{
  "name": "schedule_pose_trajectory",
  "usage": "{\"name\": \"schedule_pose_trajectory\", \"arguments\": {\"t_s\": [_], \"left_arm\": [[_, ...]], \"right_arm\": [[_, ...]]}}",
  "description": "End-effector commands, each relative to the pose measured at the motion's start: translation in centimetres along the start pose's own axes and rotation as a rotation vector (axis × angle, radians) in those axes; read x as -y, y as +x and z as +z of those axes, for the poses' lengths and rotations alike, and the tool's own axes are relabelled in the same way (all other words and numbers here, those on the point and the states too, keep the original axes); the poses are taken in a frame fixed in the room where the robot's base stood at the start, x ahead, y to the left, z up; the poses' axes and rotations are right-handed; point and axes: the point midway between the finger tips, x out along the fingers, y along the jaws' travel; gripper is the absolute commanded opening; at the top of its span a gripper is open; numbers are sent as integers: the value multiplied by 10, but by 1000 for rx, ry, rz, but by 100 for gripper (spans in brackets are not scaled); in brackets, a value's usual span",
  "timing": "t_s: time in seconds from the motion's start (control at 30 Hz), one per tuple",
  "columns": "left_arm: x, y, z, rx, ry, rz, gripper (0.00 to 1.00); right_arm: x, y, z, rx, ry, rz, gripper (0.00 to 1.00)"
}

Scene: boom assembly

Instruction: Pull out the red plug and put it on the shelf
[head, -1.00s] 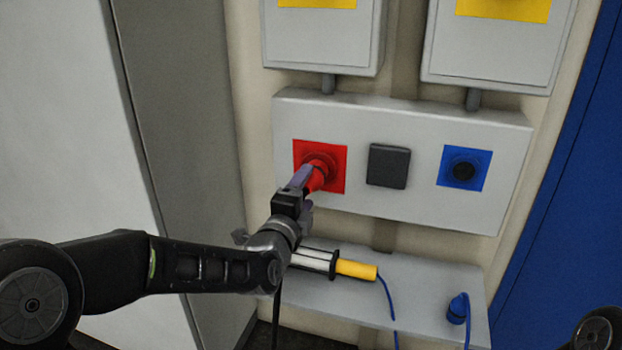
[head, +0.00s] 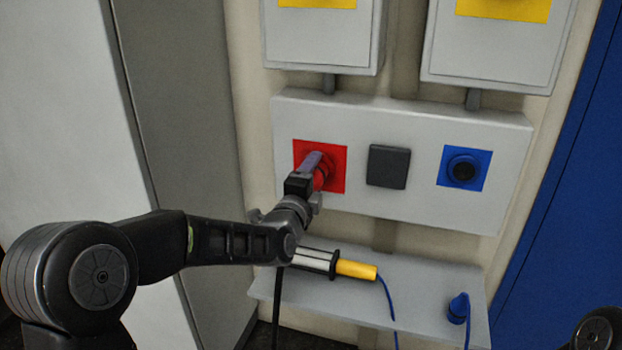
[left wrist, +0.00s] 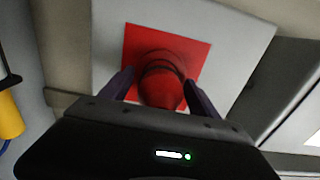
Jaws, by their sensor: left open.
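The red plug (left wrist: 162,88) sits in its socket at the middle of a red square panel (head: 335,183) on the grey wall box. In the head view my left gripper covers most of the plug. My left gripper (head: 314,160) points at the red panel from the front. In the left wrist view its two fingers (left wrist: 160,85) are open, one on each side of the plug, with the plug between them. The shelf (head: 425,293) is the grey ledge below the box. My right gripper is not in view.
A metal and yellow cylinder (head: 352,269) with a blue cable lies on the shelf's left part. A blue plug (head: 459,309) stands near the shelf's right end. The shelf's middle is mostly clear. A black switch (head: 388,166) and blue socket (head: 464,168) are right of the red panel.

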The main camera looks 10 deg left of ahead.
Motion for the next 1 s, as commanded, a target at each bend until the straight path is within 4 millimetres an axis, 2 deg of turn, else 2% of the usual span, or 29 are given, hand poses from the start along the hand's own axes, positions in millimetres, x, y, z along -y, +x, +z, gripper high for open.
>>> {"name": "schedule_pose_trajectory", "arguments": {"t_s": [0.97, 1.0], "left_arm": [[0, 0, 0, 0, 0, 0, 71], [0, 0, 0, 0, 0, 0, 68]], "right_arm": [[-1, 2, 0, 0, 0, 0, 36], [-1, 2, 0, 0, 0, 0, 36]]}}
